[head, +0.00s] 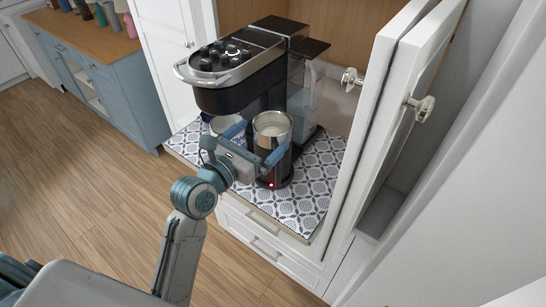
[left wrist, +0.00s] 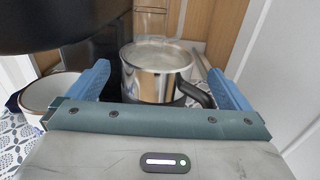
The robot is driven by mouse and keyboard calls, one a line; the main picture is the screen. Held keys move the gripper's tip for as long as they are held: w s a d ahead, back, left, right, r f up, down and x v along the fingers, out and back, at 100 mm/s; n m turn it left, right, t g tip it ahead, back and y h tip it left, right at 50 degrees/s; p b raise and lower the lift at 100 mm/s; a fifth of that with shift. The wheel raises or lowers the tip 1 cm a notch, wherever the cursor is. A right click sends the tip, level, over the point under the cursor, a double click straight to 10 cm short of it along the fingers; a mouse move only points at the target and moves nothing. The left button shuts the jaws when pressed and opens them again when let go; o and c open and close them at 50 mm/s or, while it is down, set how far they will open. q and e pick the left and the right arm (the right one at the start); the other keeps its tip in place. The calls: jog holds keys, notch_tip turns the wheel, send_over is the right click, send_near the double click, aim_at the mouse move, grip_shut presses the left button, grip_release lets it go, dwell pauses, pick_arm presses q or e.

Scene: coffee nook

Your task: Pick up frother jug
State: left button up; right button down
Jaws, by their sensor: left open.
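The frother jug (head: 272,125) is a shiny steel jug on the patterned counter, in front of the coffee machine's right side. A small red light glows low at its base. In the left wrist view the jug (left wrist: 155,72) stands upright, its dark handle toward the lower right. My left gripper (head: 255,143) is open, its blue fingers on either side of the jug. In the left wrist view, gaps show between the jug and both fingers (left wrist: 160,67). The gripper's palm hides the jug's lower part there. My right gripper is not in view.
The coffee machine (head: 240,65) stands close behind and left of the jug. A white mug (left wrist: 48,93) sits just left of the left finger. An open white cabinet door (head: 390,110) bounds the right side. Patterned counter (head: 310,190) is free at front right.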

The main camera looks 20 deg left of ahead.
aim_at(268, 125)
pick_arm(q)
jog(key=x, duration=0.2)
jog(key=p+x, duration=0.1)
jog(key=shift+w+r, duration=0.25)
jog(key=shift+w, duration=0.2)
jog(key=shift+w+d+f, duration=0.1)
jog(key=shift+w, duration=0.2)
jog(key=shift+s, duration=0.2)
jog(key=c, duration=1.6)
jog(key=shift+w, duration=0.1)
jog(key=c, duration=0.3)
